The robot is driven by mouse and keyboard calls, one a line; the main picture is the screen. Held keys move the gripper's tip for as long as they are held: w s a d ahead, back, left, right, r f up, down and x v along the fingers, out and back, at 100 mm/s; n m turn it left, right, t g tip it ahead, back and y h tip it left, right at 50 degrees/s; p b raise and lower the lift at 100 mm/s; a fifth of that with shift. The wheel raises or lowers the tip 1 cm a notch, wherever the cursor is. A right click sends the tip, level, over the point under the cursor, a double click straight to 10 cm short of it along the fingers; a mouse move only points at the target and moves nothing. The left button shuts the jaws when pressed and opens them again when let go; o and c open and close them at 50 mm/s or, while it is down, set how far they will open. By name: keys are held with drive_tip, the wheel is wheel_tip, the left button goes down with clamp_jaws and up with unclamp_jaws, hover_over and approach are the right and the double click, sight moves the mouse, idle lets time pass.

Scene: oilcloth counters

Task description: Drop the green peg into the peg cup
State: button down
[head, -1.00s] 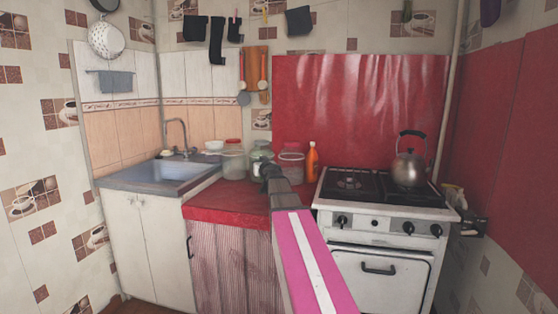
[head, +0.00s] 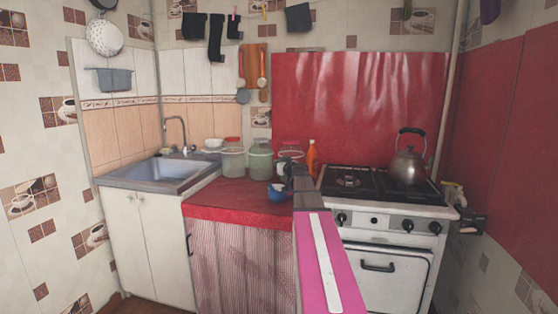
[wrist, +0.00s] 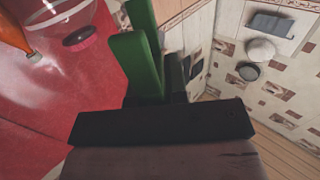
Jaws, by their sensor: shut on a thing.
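My gripper (head: 291,174) is over the red counter in the head view, beside the jars, and is seen mostly from behind. I cannot make out the peg in the head view. A small blue cup (head: 277,193) stands on the counter just left of my gripper, apart from it, and seems to be the peg cup. The wrist view does not clearly show it.
Glass jars (head: 232,160) stand along the back of the red counter (head: 225,196), with an orange bottle (head: 312,157) to their right. The sink (head: 165,170) is at left. The stove (head: 385,195) with a kettle (head: 408,163) is at right. The counter's left front is clear.

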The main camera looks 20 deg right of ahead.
drive_tip(key=shift+f, duration=1.2)
drive_tip(key=c, duration=1.1)
unclamp_jaws()
drive_tip(key=shift+o, duration=0.2)
drive_tip(key=shift+s, duration=0.15)
drive_tip(key=s+d, duration=0.2)
drive_tip(key=s, duration=0.8)
drive_tip(key=shift+s, duration=0.15)
drive_tip(key=shift+s, duration=0.15)
